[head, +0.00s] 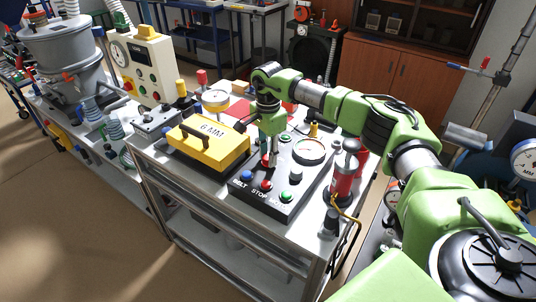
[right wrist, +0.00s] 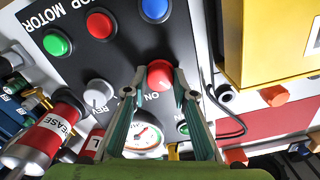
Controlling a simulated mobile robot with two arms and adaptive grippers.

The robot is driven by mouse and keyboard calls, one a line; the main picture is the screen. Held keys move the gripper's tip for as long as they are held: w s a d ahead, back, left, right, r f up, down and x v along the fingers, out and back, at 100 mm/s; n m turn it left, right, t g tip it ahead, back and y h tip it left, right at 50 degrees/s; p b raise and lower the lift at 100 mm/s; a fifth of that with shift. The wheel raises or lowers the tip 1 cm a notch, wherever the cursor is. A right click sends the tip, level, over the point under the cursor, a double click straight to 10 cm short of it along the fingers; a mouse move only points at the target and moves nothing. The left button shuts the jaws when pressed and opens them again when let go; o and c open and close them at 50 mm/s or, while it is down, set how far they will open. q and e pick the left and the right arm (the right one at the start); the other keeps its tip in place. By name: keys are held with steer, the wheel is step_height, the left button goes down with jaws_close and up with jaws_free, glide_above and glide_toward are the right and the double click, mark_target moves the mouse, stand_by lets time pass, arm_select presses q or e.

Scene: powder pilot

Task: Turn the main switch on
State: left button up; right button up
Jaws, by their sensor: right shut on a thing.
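A black control panel (head: 243,198) lies on the metal cart, with coloured buttons and a round gauge. In the right wrist view, a red rotary knob (right wrist: 160,75) sits on this panel (right wrist: 205,40), with the upside-down letters "ON" beside it. My right gripper (right wrist: 160,82) is shut on the red knob, one finger on each side. In the head view my right gripper (head: 268,162) points down onto the middle of the panel and hides most of the knob. The knob's exact pointing direction is hard to tell. My left gripper is not in view.
A yellow "6 MM" box (head: 208,143) stands left of the panel. A red grease canister (head: 343,180) stands at its right. Blue, red and green buttons line the front. A cream control box (head: 146,65) and a grey hopper (head: 62,58) are farther left.

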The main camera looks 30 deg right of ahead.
steer(key=m, duration=0.3)
steer(key=shift+m, duration=0.3)
steer(key=m, duration=0.3)
steer(key=shift+m, duration=0.3)
steer(key=m, duration=0.6)
steer(key=shift+r+m, duration=0.1)
steer(key=shift+m, duration=0.2)
steer(key=shift+w, duration=0.1)
steer(key=o, duration=1.1)
step_height(320, 180, up, 12)
